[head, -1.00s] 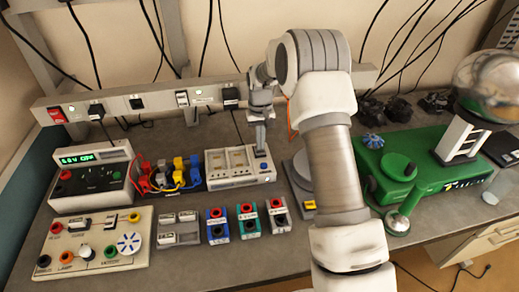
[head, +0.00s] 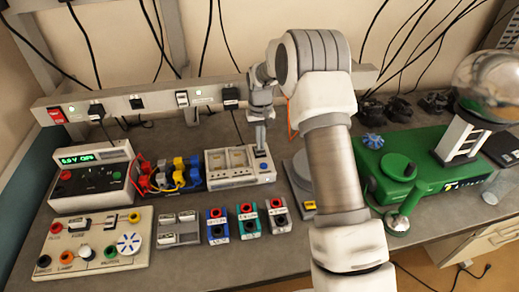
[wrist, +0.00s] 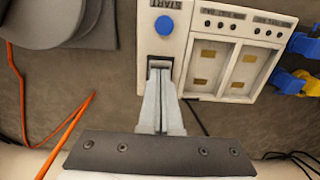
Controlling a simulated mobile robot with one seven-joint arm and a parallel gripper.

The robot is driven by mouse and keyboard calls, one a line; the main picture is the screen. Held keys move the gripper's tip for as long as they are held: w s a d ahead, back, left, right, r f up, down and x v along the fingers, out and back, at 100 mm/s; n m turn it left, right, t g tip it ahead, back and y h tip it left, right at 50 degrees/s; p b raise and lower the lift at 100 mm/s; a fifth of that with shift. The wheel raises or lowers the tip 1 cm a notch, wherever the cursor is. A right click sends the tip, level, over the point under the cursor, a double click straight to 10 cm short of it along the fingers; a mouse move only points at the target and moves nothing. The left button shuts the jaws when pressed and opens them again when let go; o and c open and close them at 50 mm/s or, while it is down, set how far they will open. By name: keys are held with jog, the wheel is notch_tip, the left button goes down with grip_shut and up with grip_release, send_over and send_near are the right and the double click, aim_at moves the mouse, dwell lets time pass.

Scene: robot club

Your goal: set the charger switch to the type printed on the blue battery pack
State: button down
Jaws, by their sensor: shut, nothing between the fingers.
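The grey-white charger (head: 240,180) stands on the bench below the wall rail. The wrist view shows its two bays with brass contacts, a blue button (wrist: 165,25) marked START and a dark switch slot (wrist: 160,62). The switch itself is mostly hidden behind my fingertips, so I cannot read its setting. My gripper (head: 260,150) is shut and empty, its tips at the switch slot in the wrist view (wrist: 160,75); contact cannot be told. The blue battery pack (head: 217,225) stands upright in front of the charger; its printed label is too small to read.
A teal pack (head: 248,221) and a grey pack (head: 277,215) stand right of the blue one. A grey holder (head: 178,229) is to its left. A meter (head: 90,180) and a switch board (head: 92,240) are further left. A green machine (head: 420,175) stands right of my arm.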

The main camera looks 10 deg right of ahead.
aim_at(260, 152)
jog(key=shift+f+b, duration=0.6)
jog(key=shift+f, duration=0.35)
dwell(0.7)
jog(key=shift+r, duration=0.1)
jog(key=shift+r+p, duration=2)
jog(key=shift+r, duration=1.45)
